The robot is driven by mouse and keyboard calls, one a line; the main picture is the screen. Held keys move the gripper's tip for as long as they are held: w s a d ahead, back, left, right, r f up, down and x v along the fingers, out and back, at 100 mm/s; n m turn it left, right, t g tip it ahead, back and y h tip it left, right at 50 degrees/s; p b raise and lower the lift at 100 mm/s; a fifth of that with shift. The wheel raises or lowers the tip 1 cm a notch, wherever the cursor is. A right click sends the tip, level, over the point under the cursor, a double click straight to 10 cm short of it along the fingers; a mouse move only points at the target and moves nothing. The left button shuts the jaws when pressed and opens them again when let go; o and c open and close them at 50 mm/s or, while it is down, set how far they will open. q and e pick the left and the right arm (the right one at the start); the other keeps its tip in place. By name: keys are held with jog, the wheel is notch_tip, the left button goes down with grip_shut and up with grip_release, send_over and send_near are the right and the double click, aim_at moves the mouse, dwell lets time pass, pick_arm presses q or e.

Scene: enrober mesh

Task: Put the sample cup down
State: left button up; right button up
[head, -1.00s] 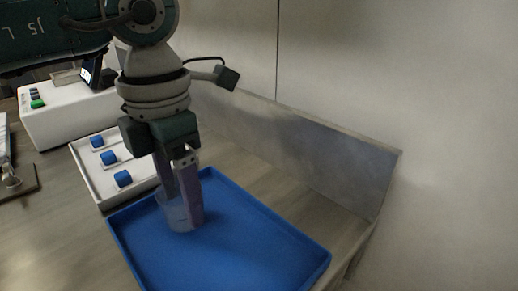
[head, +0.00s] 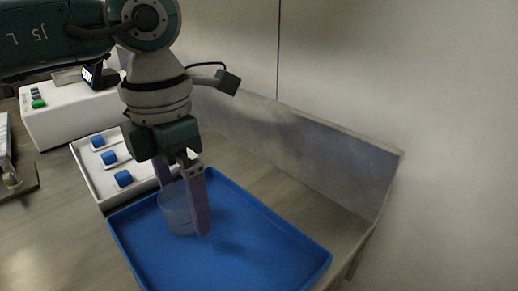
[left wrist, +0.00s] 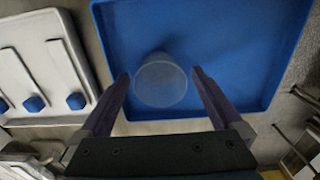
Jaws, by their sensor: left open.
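The clear sample cup (head: 176,213) stands upright in the blue tray (head: 262,246), towards its far left corner. In the left wrist view the cup (left wrist: 160,82) shows between the fingers, with gaps on both sides. My left gripper (head: 184,208) is open, its fingers pointing down around the cup. In the left wrist view the fingertips of my left gripper (left wrist: 159,75) stand apart from the cup, and the tray (left wrist: 235,45) fills the middle. My right gripper is not in view.
A white tray (head: 93,188) with several blue-ended tools lies just left of the blue tray. A white device (head: 65,122) with a small display stands behind it. A metal upstand (head: 320,150) and a wall close off the back right. The blue tray's front is bare.

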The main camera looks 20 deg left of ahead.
pick_arm(q)
notch_tip(320, 180, up, 12)
jog(key=shift+p, duration=0.3)
